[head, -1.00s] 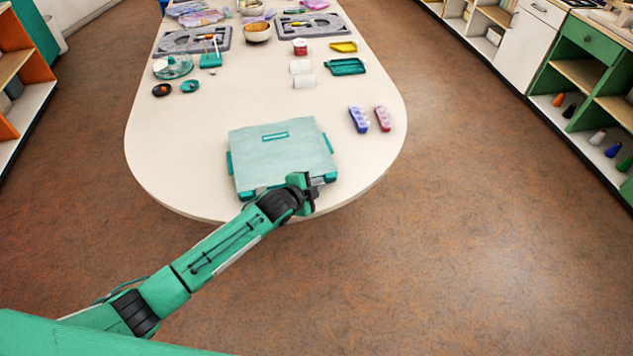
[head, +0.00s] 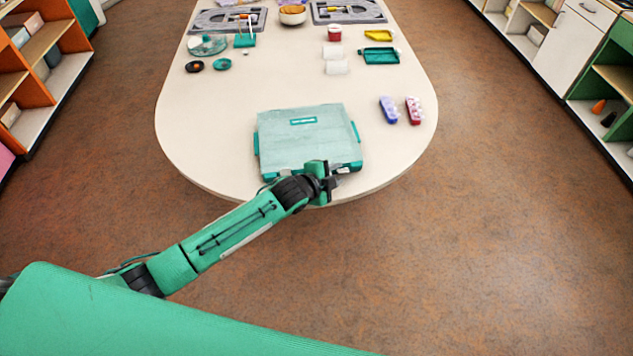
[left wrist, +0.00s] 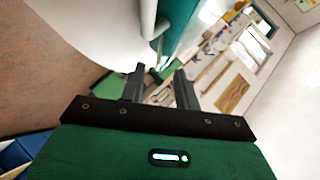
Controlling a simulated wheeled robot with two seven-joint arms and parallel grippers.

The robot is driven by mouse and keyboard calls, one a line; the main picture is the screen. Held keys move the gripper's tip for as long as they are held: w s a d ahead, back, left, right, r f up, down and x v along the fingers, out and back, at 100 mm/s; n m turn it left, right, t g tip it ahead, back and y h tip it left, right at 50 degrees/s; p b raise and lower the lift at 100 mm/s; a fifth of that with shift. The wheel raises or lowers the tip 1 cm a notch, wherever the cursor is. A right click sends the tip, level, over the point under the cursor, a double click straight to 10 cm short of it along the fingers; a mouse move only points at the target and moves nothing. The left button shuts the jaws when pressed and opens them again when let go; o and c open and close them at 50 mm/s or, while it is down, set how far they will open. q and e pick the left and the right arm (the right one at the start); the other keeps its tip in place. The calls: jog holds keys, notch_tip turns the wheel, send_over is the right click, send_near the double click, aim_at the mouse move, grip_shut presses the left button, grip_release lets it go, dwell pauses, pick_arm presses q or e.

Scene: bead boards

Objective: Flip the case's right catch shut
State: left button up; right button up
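The case (head: 310,140) lies flat near the table's front end, its pale teal lid down. My left gripper (head: 336,180) is at the case's front right corner, by the front edge. It covers that part of the edge in the head view, so I cannot tell how the right catch stands. In the left wrist view the two dark fingers (left wrist: 160,86) are apart, with a gap between them. The teal case side (left wrist: 178,28) shows just beyond the fingertips. I cannot tell whether they touch it. My right gripper is in neither view.
The white table (head: 215,130) has its rounded edge just in front of the case. A blue bead strip (head: 389,110) and a red one (head: 414,110) lie to the case's right. White cups, a green tray (head: 381,56) and small dishes stand farther back.

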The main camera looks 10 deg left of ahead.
pick_arm(q)
jog(key=v, duration=1.1)
jog(key=shift+b, duration=0.4)
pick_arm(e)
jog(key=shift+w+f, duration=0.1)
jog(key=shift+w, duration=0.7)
